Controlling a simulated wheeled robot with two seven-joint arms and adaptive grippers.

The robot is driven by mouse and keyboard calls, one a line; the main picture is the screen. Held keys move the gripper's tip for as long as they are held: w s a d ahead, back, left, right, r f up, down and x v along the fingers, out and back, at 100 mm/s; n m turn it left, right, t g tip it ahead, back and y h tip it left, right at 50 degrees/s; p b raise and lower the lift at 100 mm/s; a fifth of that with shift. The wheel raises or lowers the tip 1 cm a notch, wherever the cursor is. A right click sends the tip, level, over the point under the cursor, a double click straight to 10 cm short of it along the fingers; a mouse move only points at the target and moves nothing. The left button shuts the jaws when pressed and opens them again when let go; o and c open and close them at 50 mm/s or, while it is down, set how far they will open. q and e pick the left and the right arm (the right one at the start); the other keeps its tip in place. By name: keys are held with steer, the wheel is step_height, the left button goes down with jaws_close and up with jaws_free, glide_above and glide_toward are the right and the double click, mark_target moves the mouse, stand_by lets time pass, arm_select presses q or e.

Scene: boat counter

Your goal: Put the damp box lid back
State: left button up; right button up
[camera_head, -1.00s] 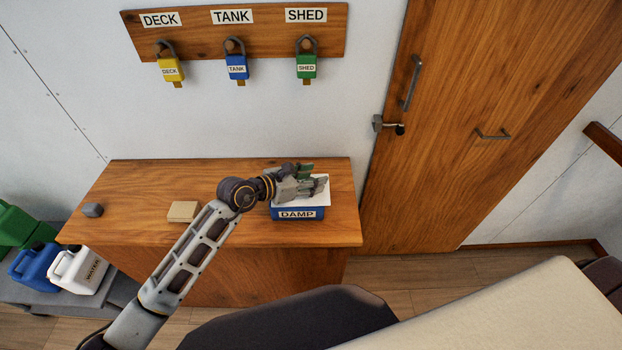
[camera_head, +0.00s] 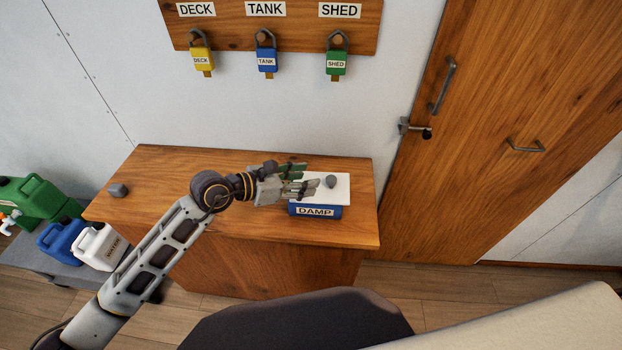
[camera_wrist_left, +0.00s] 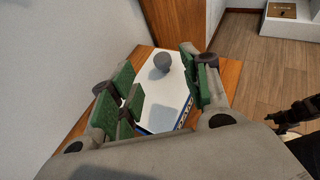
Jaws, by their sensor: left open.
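The damp box (camera_head: 316,211) is blue with a DAMP label and stands near the right end of the wooden counter. Its white lid (camera_head: 339,186), with a grey knob (camera_head: 330,181), lies flat on top of the box. In the left wrist view the lid (camera_wrist_left: 162,97) and knob (camera_wrist_left: 163,62) show between and beyond the fingers. My left gripper (camera_head: 306,180) is open and empty, with its green-padded fingers just left of the knob, over the lid's left part. The left wrist view shows its spread fingers (camera_wrist_left: 160,85).
A small grey block (camera_head: 118,190) sits at the counter's (camera_head: 155,165) left end. Yellow, blue and green padlocks (camera_head: 336,62) hang on the wall board. Jugs (camera_head: 98,246) stand left of the counter. A wooden door (camera_head: 480,130) is at right.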

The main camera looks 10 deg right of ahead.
arm_select(q)
steer(key=shift+v, duration=0.95)
